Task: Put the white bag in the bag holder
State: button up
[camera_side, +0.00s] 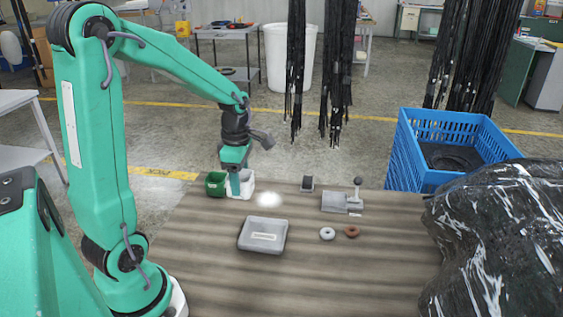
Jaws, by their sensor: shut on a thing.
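My gripper (234,190) is at the far left of the table, pointing down with its jaws shut on the white bag (247,183). The bag is small and white and shows mostly to the right of the jaws; part of it is hidden behind them. A small green open container (215,184) stands just to the left of the bag; I cannot tell whether they touch. It may be the bag holder, but the picture does not make this certain.
A grey tray (263,236) lies nearer on the table (200,265). A white ring (327,234), a brown ring (352,232) and a grey device (342,202) lie to the right. Black hoses hang behind. A blue crate (407,160) and a black plastic-wrapped bundle (495,240) are at right.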

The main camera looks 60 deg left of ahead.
jog(key=w+d, duration=1.8)
jog(key=w, duration=0.3)
jog(key=shift+w+d+r, duration=0.15)
jog(key=shift+w+d, duration=0.05)
jog(key=shift+w, duration=0.2)
send_over(334, 203)
notch_tip(334, 203, down, 7)
jog(key=shift+w, duration=0.1)
jog(key=shift+f, duration=2)
jog(key=shift+f, duration=0.1)
jog(key=o, duration=1)
jog(key=shift+c, duration=0.2)
